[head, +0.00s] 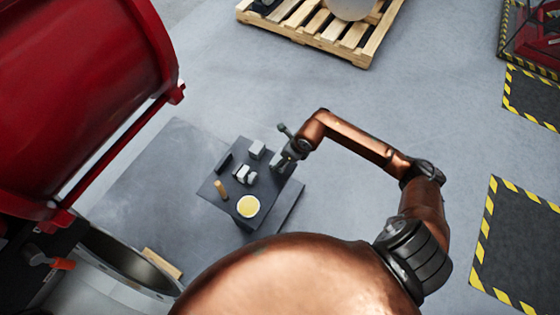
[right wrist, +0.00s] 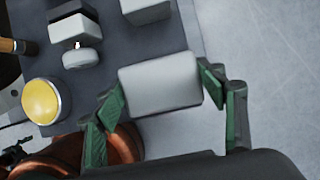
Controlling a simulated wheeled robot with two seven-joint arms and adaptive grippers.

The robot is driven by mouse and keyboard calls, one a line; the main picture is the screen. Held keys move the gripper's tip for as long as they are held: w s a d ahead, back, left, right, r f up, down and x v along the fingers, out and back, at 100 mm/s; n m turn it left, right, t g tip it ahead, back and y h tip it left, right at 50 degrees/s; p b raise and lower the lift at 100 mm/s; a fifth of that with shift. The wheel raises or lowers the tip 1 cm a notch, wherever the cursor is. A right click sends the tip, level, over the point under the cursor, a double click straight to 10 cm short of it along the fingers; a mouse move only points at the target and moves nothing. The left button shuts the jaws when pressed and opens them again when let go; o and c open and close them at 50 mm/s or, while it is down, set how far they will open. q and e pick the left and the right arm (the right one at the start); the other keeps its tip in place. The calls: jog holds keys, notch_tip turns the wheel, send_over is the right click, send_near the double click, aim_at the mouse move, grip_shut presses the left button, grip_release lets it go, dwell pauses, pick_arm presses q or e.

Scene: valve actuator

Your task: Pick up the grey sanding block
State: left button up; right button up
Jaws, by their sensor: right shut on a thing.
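The grey sanding block (right wrist: 160,83) is a pale grey box with rounded edges. In the right wrist view it sits between the green-padded fingers of my right gripper (right wrist: 163,96), which is shut on it. In the head view my right gripper (head: 283,154) is at the right edge of the small dark table (head: 232,215), and the block is mostly hidden by it there. The block overlaps the table edge in the wrist view; I cannot tell whether it touches the top.
A large red machine (head: 80,90) stands left. Open floor lies right of the table.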

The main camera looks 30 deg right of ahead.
pick_arm(q)
jog(key=shift+w+r+p, duration=0.45)
jog(key=shift+r+p, duration=0.3)
jog(key=shift+r, duration=0.1)
jog(key=shift+w+r+p, duration=0.4)
jog(key=shift+r+p, duration=0.35)
jog(key=shift+r, duration=0.05)
pick_arm(e)
jog(key=s+d+r, duration=0.6)
jog(key=s+r, duration=0.2)
jog(key=s, duration=0.3)
jog(key=shift+s+d+r, duration=0.15)
jog(key=shift+d+r, duration=0.15)
jog(key=shift+a, duration=0.1)
